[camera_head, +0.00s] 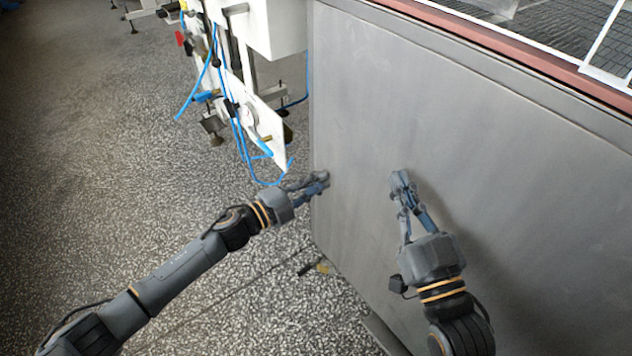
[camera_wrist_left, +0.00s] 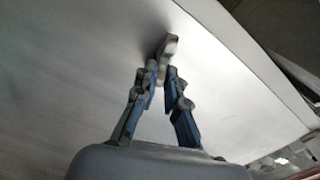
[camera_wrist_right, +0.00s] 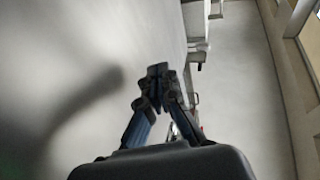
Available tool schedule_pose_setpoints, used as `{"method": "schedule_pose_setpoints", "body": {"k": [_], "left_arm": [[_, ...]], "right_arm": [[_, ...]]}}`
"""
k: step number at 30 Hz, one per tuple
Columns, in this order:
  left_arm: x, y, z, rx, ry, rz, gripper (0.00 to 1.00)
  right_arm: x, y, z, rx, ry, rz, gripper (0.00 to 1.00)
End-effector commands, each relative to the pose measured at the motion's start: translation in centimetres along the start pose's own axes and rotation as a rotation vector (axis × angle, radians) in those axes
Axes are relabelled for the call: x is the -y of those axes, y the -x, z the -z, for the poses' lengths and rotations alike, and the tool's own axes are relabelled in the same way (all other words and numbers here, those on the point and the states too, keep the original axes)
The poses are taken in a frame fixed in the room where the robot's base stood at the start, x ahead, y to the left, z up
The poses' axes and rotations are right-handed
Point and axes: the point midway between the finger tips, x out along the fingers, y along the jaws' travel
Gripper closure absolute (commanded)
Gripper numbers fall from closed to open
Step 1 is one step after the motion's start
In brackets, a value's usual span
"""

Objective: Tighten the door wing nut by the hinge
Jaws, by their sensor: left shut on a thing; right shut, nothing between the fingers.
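The large grey metal door (camera_head: 440,120) fills the right half of the head view. My left gripper (camera_head: 321,182) is at the door's left edge. In the left wrist view its fingers (camera_wrist_left: 162,76) are shut on a small light grey part, the wing nut (camera_wrist_left: 168,44), which stands out from the door face (camera_wrist_left: 90,60). In the head view the nut is hidden by the fingertips. My right gripper (camera_head: 402,181) is shut and empty, in front of the door to the right of the left gripper. Its closed fingertips also show in the right wrist view (camera_wrist_right: 157,72).
A white machine frame with blue hoses (camera_head: 240,110) stands left of the door. A reddish rail (camera_head: 520,50) runs along the door's top, with mesh (camera_head: 570,20) beyond. The speckled floor (camera_head: 110,170) at left is mostly clear.

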Motion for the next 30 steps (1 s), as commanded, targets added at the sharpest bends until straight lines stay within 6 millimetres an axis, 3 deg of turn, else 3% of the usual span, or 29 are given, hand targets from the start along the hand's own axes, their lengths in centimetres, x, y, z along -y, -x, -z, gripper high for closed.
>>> {"method": "schedule_pose_setpoints", "body": {"k": [12, 30], "left_arm": [[-0.7, 0.1, -0.1, 0.0, -0.262, -0.003, 1.0], [-0.7, 0.1, -0.1, 0.001, -0.329, -0.004, 1.0]], "right_arm": [[0.4, 0.1, 2.6, -0.155, -0.006, 0.008, 1.0], [0.5, 0.3, 3.5, -0.204, -0.008, 0.01, 1.0]]}}
